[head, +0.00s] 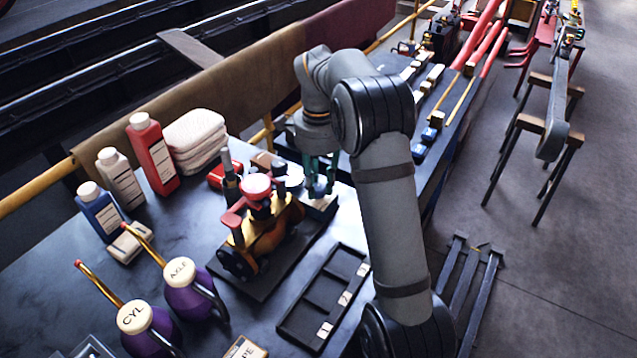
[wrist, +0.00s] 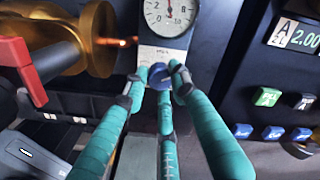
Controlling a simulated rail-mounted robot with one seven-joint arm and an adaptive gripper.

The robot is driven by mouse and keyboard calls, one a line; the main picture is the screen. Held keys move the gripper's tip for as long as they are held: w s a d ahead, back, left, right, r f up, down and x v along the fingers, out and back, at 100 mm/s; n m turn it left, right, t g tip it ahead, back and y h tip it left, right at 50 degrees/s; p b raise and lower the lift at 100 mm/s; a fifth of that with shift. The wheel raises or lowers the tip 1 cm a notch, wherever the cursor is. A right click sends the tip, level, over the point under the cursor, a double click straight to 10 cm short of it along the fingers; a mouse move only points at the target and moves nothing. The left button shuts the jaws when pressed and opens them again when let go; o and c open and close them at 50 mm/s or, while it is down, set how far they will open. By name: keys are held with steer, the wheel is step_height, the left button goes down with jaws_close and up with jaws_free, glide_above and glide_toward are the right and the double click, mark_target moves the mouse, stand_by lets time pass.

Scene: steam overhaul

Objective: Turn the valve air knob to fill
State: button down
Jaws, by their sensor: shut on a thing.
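My gripper (wrist: 160,84) has teal fingers, closed around a small blue knob (wrist: 159,71) on a pale panel below a round gauge (wrist: 168,14). The fingers hide part of the knob, so its pointer and any fill marking cannot be read. The gauge needle points about straight up, near 1.0. In the head view my gripper (head: 319,176) reaches down over the bench behind the brass valve body (head: 268,232), which has red handles. The knob is not clear in that view.
The brass body stands close to the left of my fingers. A partitioned black tray (head: 325,298) lies in front. Purple oil cans (head: 188,288), bottles (head: 152,155) and folded white cloths (head: 194,135) stand to the left. Small labelled blocks (wrist: 268,97) lie to the right in the wrist view.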

mark_target(319, 187)
steer(key=c, duration=1.4)
jaws_free()
steer(key=shift+r, duration=0.1)
step_height(319, 187, up, 12)
step_height(319, 187, down, 12)
steer(key=shift+f, duration=0.15)
stand_by(0.6)
